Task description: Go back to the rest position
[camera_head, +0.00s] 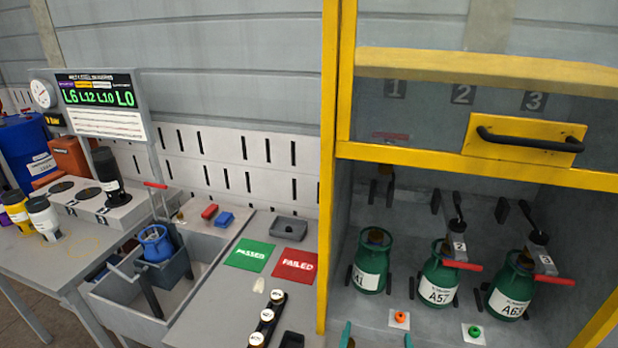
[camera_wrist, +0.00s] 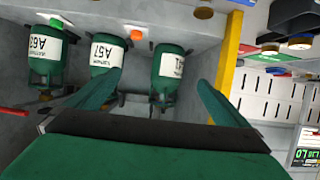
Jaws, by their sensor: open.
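My gripper (camera_head: 377,339) shows at the bottom edge of the head view as two teal fingertips, spread apart. In the wrist view, which is upside down, my gripper (camera_wrist: 159,82) is open with nothing between its fingers. Ahead of it are three green cylinders with white labels: the one marked ending in 1 (camera_head: 371,262), A57 (camera_head: 438,278) and one that reads about A63 (camera_head: 508,290). They stand upright in the yellow-framed cabinet (camera_head: 330,200) and show in the wrist view too, apart from my fingers.
The cabinet's raised front panel has a black handle (camera_head: 530,140). Left of it are a green PASSED mat (camera_head: 249,255), a red FAILED mat (camera_head: 295,265), a sink-like basin (camera_head: 130,300) with a blue cylinder (camera_head: 155,243), and a display board (camera_head: 98,100). White-capped items (camera_head: 267,318) stand near my gripper.

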